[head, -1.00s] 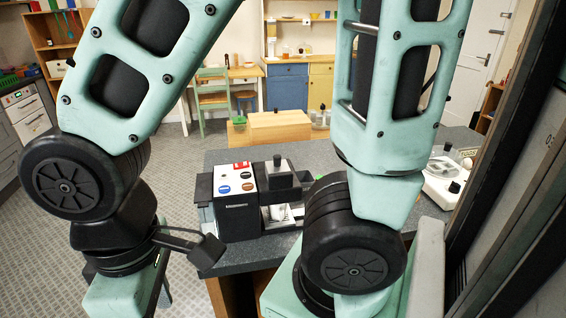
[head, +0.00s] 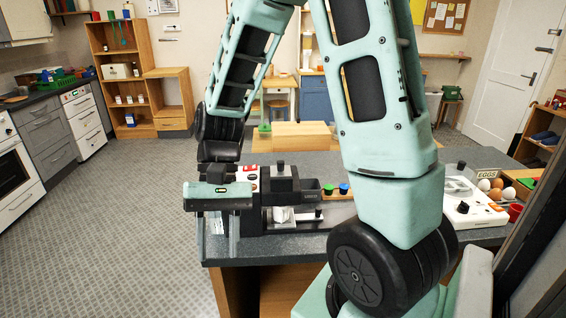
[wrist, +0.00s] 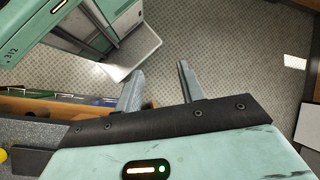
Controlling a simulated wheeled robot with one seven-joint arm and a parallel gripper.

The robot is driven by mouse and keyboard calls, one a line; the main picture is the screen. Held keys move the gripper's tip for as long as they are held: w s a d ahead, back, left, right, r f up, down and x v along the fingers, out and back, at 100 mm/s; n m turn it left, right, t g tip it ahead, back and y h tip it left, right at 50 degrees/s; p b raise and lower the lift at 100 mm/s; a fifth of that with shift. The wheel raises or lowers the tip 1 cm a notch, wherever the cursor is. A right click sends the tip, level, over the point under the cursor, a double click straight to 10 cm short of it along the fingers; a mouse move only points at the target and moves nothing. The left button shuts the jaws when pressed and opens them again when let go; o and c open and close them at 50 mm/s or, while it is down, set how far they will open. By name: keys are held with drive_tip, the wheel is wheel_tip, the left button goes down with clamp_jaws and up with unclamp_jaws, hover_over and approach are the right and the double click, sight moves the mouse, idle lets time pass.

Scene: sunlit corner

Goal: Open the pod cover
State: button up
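A coffee machine (head: 277,212) stands on the grey counter in the head view. It has a pale panel with coloured buttons and a dark body. A black block with a knob (head: 281,172) sits on its top and looks like the pod cover, seemingly down. In the wrist view, the two grey fingers (wrist: 157,80) show a clear gap over the floor. My gripper hides the machine's left part.
Green and blue round items (head: 336,189) sit on a wooden tray right of the machine. A white appliance (head: 472,207) and an egg holder (head: 490,184) stand further right. The floor (head: 120,220) on the left is open. The counter's front edge runs below my gripper.

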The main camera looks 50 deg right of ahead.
drive_tip(key=w+d+m+t+y, duration=0.25)
drive_tip(key=d+m+y, duration=0.25)
drive_tip(key=d+m, duration=0.3)
drive_tip(key=m+t+h+p, duration=0.2)
drive_tip(key=m+t, duration=1.5)
drive_tip(key=t, duration=0.1)
approach(280, 162)
drive_tip(key=shift+g, duration=0.25)
drive_tip(key=p+x, duration=0.6)
drive_tip(key=x, duration=0.2)
drive_tip(key=shift+w+r, duration=0.15)
drive_tip(key=shift+w, duration=0.2)
drive_tip(key=shift+w+a, duration=0.35)
drive_tip(key=shift+w, duration=0.2)
